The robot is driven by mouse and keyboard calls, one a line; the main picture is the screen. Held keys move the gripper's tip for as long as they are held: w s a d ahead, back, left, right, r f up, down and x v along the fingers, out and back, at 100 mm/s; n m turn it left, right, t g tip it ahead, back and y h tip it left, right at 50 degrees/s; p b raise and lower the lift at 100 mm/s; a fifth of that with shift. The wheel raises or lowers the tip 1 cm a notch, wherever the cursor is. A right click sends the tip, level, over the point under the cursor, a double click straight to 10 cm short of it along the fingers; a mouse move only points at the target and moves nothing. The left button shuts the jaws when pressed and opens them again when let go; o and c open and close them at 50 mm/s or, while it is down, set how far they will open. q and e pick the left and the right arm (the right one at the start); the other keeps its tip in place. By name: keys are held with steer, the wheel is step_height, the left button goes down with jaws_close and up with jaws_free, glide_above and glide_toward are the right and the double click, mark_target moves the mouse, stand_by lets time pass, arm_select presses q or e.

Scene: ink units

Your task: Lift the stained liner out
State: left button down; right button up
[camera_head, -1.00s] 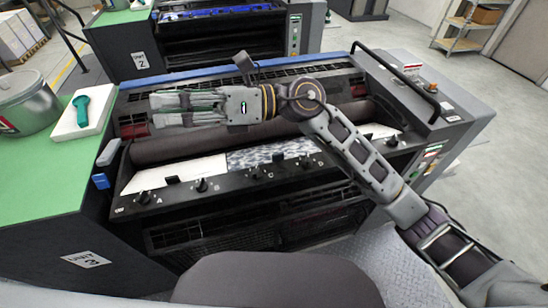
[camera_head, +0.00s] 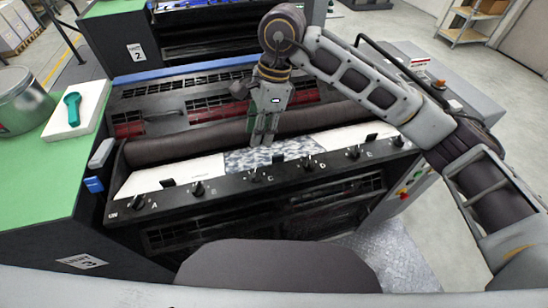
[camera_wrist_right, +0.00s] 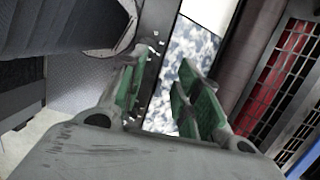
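The stained liner (camera_head: 288,152) is a mottled grey-blue sheet in the middle of the ink unit's trough, between two clean white liners (camera_head: 190,173) (camera_head: 355,137). My right gripper (camera_head: 262,141) points down at the left half of the stained liner. In the right wrist view its green-padded fingers (camera_wrist_right: 160,85) are apart with nothing held between them. The stained liner (camera_wrist_right: 197,50) shows beyond and between the fingers there. I cannot tell whether the fingertips touch it. My left gripper is not in view.
A dark roller (camera_head: 190,147) runs behind the trough. The front rail (camera_head: 230,187) carries several knobs and small black tabs. At left, a green counter (camera_head: 30,165) holds a metal can (camera_head: 22,105) and a white pad (camera_head: 84,118) with a teal tool (camera_head: 72,107).

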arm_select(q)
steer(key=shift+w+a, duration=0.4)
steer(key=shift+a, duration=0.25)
arm_select(e)
steer(key=w+d+h, duration=0.1)
steer(key=w+d, duration=0.1)
steer(key=d, duration=0.1)
steer(key=w+d+r+t+h, duration=0.1)
steer(key=shift+w+d+h, duration=0.25)
steer(key=shift+d+h, duration=0.05)
steer(key=shift+d, duration=0.05)
steer(key=shift+f, duration=0.1)
steer(key=p, duration=0.1)
glide_above(279, 155)
step_height(279, 155, down, 8)
steer(key=shift+r, duration=0.25)
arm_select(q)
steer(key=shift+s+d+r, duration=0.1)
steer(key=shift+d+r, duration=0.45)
arm_select(e)
steer(key=shift+f, duration=0.45)
